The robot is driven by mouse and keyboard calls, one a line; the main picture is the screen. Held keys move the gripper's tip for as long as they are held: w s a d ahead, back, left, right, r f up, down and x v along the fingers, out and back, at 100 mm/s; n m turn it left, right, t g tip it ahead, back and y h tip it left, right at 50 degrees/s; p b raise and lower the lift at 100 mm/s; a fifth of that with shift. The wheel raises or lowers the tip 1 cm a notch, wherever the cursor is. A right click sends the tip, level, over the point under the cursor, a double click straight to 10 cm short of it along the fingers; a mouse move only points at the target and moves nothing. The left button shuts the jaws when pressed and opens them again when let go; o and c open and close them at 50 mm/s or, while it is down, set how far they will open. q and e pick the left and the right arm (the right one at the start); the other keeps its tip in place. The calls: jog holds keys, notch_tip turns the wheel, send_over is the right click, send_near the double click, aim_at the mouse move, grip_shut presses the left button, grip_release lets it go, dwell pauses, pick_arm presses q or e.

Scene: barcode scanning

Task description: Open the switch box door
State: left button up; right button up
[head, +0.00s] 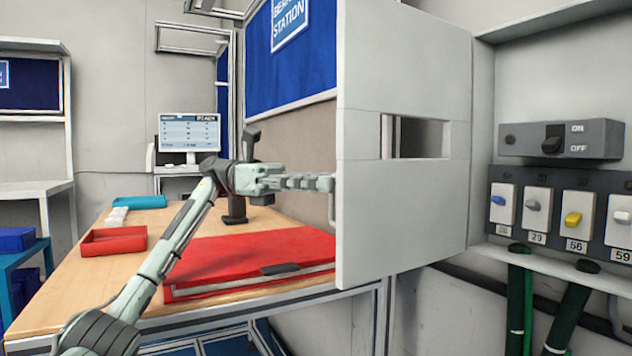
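The grey switch box door (400,200) stands swung open in the middle of the head view, with a rectangular window slot in it. Its handle (332,208) shows at the door's left edge. My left gripper (328,183) has its fingertips at this handle and covers the handle's upper part. The fingers are seen from the side, so I cannot tell how tightly they close. The open switch box shows its inside (560,190) at the right, with a dark ON/OFF switch (562,139) and a row of numbered switches (557,216). My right gripper is not in view.
A wooden table (70,285) holds a large red case (250,255), a red tray (113,242) and a blue tray (139,202). A monitor (190,133) stands behind. Green cables (520,305) hang below the box. A blue board (290,60) stands behind the door.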

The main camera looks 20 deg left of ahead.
pick_arm(q)
jog(key=shift+w, duration=0.2)
jog(key=a, duration=1.2)
jog(key=shift+w, duration=0.15)
jog(key=shift+a, duration=0.1)
